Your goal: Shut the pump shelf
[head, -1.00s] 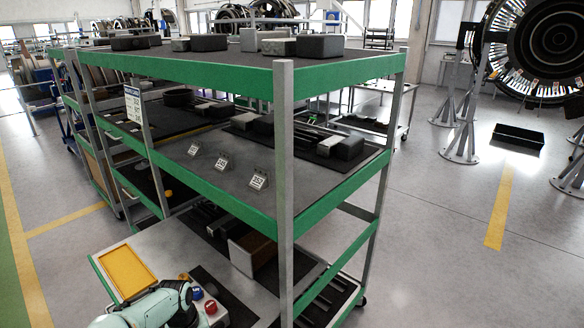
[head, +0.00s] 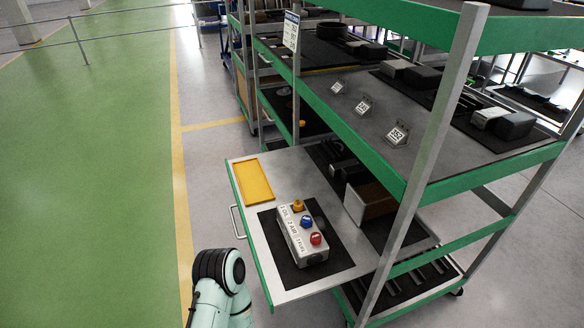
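The pump shelf (head: 318,283) is a grey pull-out shelf with a green front edge, slid out to the left from the green and grey rack. A silver handle (head: 236,221) sits on its front edge. On the shelf lie a yellow tray (head: 254,181) and a grey box (head: 303,238) with yellow, blue and red knobs on a black mat. A mint-green link of my arm, with a black joint, stands in front of the shelf at the bottom. No gripper fingers show in the head view.
The rack's upper shelf (head: 372,130) carries dark blocks and small label stands. A grey upright post (head: 428,150) stands at the rack's near corner. The green floor lane (head: 100,170) to the left is clear, with a railing far back.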

